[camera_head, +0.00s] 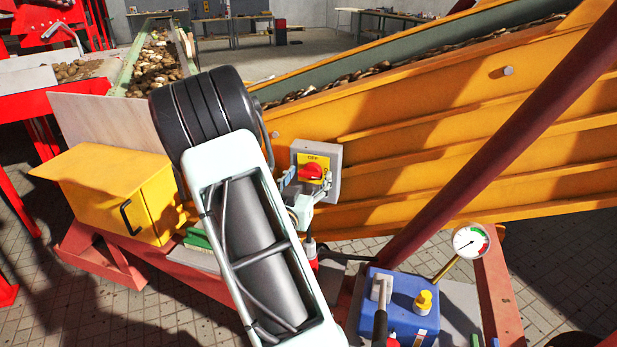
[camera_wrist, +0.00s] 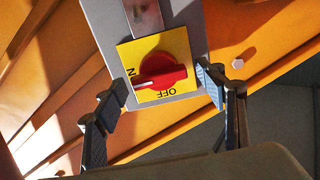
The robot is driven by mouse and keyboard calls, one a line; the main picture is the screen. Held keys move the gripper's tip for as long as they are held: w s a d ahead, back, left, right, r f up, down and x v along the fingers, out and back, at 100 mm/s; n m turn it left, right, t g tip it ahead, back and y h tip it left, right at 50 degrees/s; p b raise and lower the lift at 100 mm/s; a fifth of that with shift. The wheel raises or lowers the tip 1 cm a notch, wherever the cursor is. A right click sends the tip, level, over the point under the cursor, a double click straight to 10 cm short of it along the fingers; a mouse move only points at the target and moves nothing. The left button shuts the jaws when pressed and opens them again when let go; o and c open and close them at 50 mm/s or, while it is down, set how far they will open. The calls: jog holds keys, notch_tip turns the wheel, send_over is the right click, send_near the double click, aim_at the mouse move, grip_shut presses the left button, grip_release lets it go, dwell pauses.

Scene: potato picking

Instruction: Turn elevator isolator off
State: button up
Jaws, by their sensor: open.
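The elevator isolator is a red rotary knob (camera_head: 311,171) on a yellow plate, set on a grey box (camera_head: 332,190) against the orange elevator side. In the wrist view the knob (camera_wrist: 160,70) fills the upper middle. Its white mark points left, toward a partly hidden label whose "N" shows. The "OFF" label (camera_wrist: 165,93) reads upside down below the knob. My gripper (camera_head: 307,184) is at the front of the box. In the wrist view my gripper (camera_wrist: 160,105) is open, one finger to each side of the plate's lower part. I cannot tell whether either finger touches the box.
A yellow cabinet (camera_head: 108,196) stands left of my arm. A blue unit (camera_head: 405,305) with a yellow cap and a round gauge (camera_head: 470,241) are at the lower right. A dark red beam (camera_head: 500,130) crosses diagonally on the right. The belt above carries potatoes.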

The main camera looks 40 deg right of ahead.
jog(key=shift+c, duration=0.4)
jog(key=c, duration=1)
jog(key=shift+c, duration=0.2)
jog(key=shift+c, duration=0.2)
jog(key=n, duration=0.4)
jog(key=shift+w+n, duration=0.1)
jog(key=shift+n, duration=0.3)
jog(key=n+p, duration=0.2)
jog(key=n, duration=0.2)
jog(key=shift+a+n, duration=0.1)
jog(key=shift+n, duration=0.2)
jog(key=n+p, duration=0.2)
jog(key=n, duration=0.3)
jog(key=shift+f+n+p, duration=0.15)
jog(key=shift+n+p, duration=0.3)
jog(key=shift+n, duration=1.35)
